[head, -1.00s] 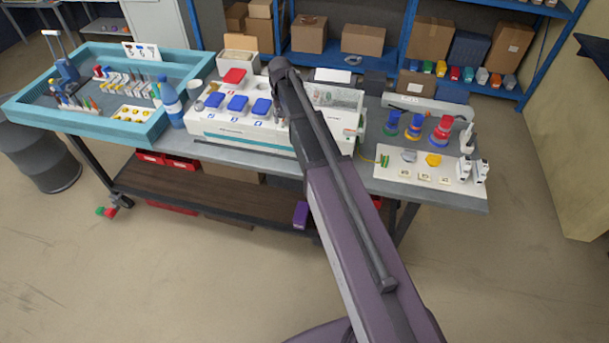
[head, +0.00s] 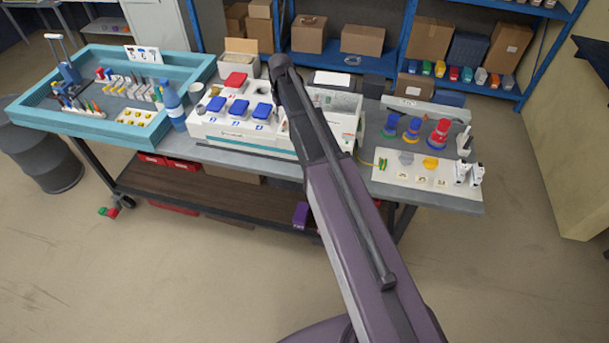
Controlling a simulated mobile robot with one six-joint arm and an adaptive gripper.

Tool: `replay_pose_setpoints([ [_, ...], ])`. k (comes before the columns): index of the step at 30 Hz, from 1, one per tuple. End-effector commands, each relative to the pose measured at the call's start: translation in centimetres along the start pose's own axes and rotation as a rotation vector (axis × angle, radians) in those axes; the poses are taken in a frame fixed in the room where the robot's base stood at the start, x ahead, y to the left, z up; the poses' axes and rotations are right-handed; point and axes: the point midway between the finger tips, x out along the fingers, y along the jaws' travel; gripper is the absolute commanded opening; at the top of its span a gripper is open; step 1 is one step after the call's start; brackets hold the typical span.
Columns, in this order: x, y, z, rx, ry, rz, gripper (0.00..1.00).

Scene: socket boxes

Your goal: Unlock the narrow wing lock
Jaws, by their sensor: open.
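I cannot tell the narrow wing lock apart at this size. On the right of the bench, a white panel (head: 392,174) carries a grey knob (head: 406,158) and a yellow knob (head: 430,163), with small labels in front. In the middle stands a white socket box unit (head: 243,140) with several blue lids (head: 238,107) and a red lid (head: 235,79). My arm crosses in front of the unit's right part and hides some of it. My gripper is not visible; the far end of the arm covers that area.
A turquoise tray (head: 95,133) with small parts fills the bench's left end. A blue bottle (head: 173,108) stands between tray and unit.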

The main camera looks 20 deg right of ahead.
Motion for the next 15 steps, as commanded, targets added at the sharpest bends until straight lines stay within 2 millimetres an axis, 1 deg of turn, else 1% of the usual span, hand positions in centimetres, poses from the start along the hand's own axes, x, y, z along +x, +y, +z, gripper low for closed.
replay_pose_setpoints([
  [1, -0.9, 0.0, 0.0, 0.000, 0.000, 0.000, 0.51],
  [15, -4.8, 0.0, 0.0, 0.001, 0.000, 0.000, 0.51],
])
